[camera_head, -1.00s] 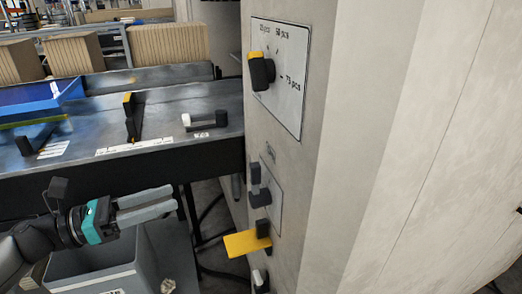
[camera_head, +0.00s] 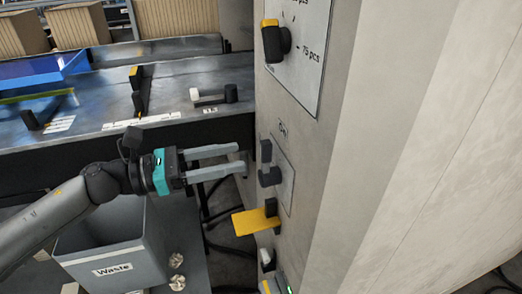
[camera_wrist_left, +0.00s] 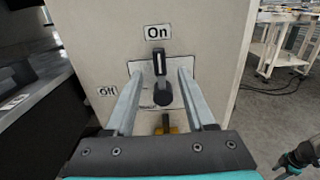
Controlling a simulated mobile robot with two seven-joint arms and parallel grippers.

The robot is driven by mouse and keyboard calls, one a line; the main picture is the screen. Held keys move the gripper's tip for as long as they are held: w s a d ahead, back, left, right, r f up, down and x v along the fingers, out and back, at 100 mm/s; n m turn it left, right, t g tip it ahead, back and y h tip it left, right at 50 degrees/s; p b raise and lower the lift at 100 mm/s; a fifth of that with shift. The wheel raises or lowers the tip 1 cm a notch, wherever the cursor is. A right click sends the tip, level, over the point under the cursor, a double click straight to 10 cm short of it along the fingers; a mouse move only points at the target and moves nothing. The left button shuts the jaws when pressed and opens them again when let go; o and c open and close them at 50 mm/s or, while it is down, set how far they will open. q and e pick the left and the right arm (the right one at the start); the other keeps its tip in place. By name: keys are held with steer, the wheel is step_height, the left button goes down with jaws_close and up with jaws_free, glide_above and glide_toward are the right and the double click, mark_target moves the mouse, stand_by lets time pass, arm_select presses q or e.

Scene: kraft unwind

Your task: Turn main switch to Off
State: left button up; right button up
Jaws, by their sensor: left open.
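The main switch (camera_head: 268,163) is a black handle on a plate on the pale cabinet face. In the left wrist view the switch (camera_wrist_left: 160,78) points straight up at the "On" label (camera_wrist_left: 157,32); the "Off" label (camera_wrist_left: 107,91) is to its left. My left gripper (camera_head: 240,159) is open and empty, just left of the switch in the head view. In the wrist view its fingers (camera_wrist_left: 160,74) lie on either side of the handle; contact cannot be told. Part of what looks like my right arm (camera_wrist_left: 298,157) shows at the lower right, its fingers unclear.
A yellow-and-black lever (camera_head: 255,221) sticks out below the switch. A black-and-yellow selector knob (camera_head: 274,40) is above it. A grey waste bin (camera_head: 112,268) stands below my left arm. A dark bench (camera_head: 175,88) with small levers runs behind.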

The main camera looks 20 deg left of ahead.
mark_target(261, 152)
arm_select(q)
steer(key=x, duration=0.4)
steer(key=shift+w+d+r, duration=0.1)
steer(key=shift+w+d, duration=0.1)
steer(key=shift+d, duration=0.05)
steer(key=shift+w+d+p, duration=0.4)
steer(key=shift+d, duration=0.15)
steer(key=shift+w+d, duration=0.15)
steer(key=shift+d, duration=0.1)
arm_select(e)
steer(key=shift+s+a+r, duration=0.4)
steer(key=shift+s+a, duration=0.1)
steer(key=shift+s, duration=0.15)
arm_select(q)
steer(key=shift+c, duration=0.2)
jaws_close()
arm_select(e)
steer(key=shift+w, duration=0.4)
steer(key=shift+d, duration=0.3)
